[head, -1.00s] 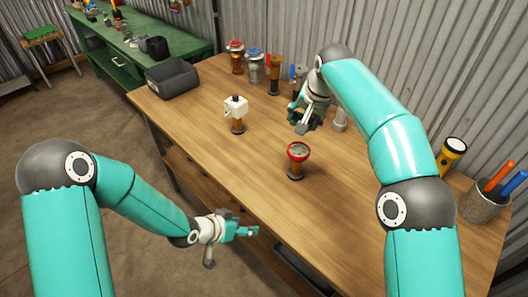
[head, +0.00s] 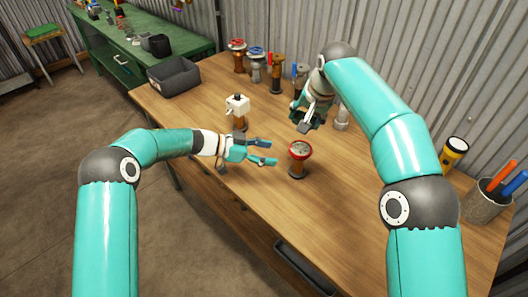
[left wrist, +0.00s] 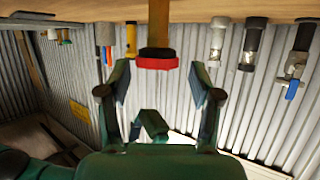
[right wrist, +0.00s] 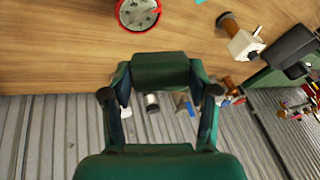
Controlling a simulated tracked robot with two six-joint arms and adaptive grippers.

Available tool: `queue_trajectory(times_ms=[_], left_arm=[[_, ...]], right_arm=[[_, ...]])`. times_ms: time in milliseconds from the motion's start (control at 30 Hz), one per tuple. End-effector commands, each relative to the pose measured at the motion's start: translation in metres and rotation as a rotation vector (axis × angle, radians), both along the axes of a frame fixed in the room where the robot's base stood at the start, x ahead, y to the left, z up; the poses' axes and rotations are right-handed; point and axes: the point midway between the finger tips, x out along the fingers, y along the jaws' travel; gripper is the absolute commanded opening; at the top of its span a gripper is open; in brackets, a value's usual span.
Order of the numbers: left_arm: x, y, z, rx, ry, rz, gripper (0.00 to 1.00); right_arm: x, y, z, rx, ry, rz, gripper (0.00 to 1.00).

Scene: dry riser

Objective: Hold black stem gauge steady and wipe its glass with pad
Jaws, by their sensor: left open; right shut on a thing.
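The gauge (head: 299,152) stands upright on the wooden bench, with a red rim and a pale round dial facing up. Its stem looks brown with a darker part below the rim. My left gripper (head: 271,152) is open and empty just left of the gauge, pointing at it without touching. In the left wrist view the gauge (left wrist: 157,62) shows upside down, ahead between the spread fingers. My right gripper (head: 304,124) is shut on a dark green pad (right wrist: 160,70), above the bench behind the gauge. The dial (right wrist: 137,12) also shows in the right wrist view, apart from the pad.
A white-topped fitting (head: 237,108) stands left of the gauge. Several valves (head: 256,65) line the back of the bench beside a grey bin (head: 174,76). A yellow flashlight (head: 454,153) and a pen cup (head: 486,204) are at right. The bench front is clear.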

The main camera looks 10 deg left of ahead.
Motion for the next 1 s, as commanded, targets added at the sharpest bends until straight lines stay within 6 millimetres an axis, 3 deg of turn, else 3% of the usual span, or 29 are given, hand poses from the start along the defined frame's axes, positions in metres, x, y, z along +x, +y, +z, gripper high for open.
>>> queue_trajectory(times_ms=[167, 700, 1000], left_arm=[[0.004, -0.014, -0.007, 0.003, 0.003, -0.007, 0.64], [0.032, -0.091, -0.04, 0.003, 0.0, -0.006, 0.64], [0.037, -0.102, -0.046, 0.003, 0.001, -0.003, 0.64]], right_arm=[[0.0, 0.0, 0.0, 0.0, 0.0, 0.0, 0.31], [0.0, 0.0, 0.0, 0.0, 0.0, 0.0, 0.31], [0.0, 0.001, 0.0, 0.001, 0.0, 0.001, 0.31]])
